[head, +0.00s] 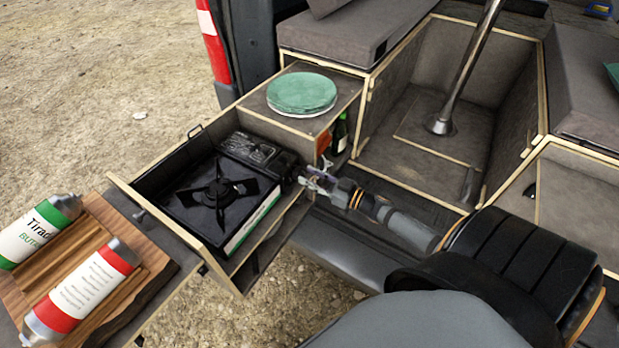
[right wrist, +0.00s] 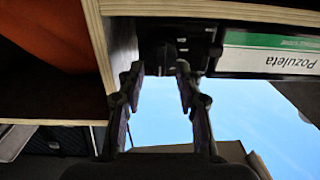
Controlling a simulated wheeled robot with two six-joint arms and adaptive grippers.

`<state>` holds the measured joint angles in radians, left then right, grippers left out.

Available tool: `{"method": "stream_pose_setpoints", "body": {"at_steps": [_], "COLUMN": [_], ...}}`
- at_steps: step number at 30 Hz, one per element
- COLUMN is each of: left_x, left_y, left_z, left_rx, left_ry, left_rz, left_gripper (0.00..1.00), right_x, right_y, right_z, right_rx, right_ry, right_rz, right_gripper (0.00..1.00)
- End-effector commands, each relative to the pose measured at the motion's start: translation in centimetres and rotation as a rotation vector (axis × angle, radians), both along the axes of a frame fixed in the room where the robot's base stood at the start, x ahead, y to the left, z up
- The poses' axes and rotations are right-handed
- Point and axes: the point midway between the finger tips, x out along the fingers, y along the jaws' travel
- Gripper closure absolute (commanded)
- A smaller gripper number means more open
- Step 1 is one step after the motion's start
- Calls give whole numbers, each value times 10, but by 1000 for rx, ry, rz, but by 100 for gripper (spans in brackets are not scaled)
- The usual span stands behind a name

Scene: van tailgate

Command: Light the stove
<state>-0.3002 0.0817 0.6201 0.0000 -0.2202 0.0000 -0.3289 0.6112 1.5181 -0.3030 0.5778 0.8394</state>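The black camping stove (head: 218,192) sits in the pulled-out drawer, with its burner and pan supports on top and no visible flame. Its side bears a white and green label, which also shows in the right wrist view (right wrist: 270,52). My right gripper (head: 306,180) is at the right end of the stove, beside the drawer. In the right wrist view its two fingers (right wrist: 158,82) are apart with a gap between them. A dark knob-like part (right wrist: 161,55) of the stove lies just beyond the fingertips. My left gripper is out of view.
Two gas canisters, one green-banded (head: 38,230) and one red-banded (head: 82,290), lie on a wooden board (head: 150,262) at the left. A green round plate stack (head: 302,93) sits on the cabinet behind. The drawer's wooden wall (right wrist: 200,12) is close to the right gripper.

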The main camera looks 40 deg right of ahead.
Motion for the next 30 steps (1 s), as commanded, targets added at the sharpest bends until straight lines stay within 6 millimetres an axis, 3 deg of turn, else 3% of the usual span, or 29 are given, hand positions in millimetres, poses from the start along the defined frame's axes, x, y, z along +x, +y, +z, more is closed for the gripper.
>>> {"method": "stream_pose_setpoints", "body": {"at_steps": [11, 18, 30], "left_x": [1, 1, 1], "left_y": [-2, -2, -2], "left_z": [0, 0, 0], "left_rx": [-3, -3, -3], "left_ry": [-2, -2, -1], "left_rz": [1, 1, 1], "left_gripper": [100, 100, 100], "right_x": [7, 7, 7], "right_y": [3, 3, 3], "right_z": [0, 0, 0], "right_rx": [-1, -1, -22], "right_ry": [2, 2, -8], "right_rz": [-1, -1, -1], "right_gripper": [66, 99, 100]}}
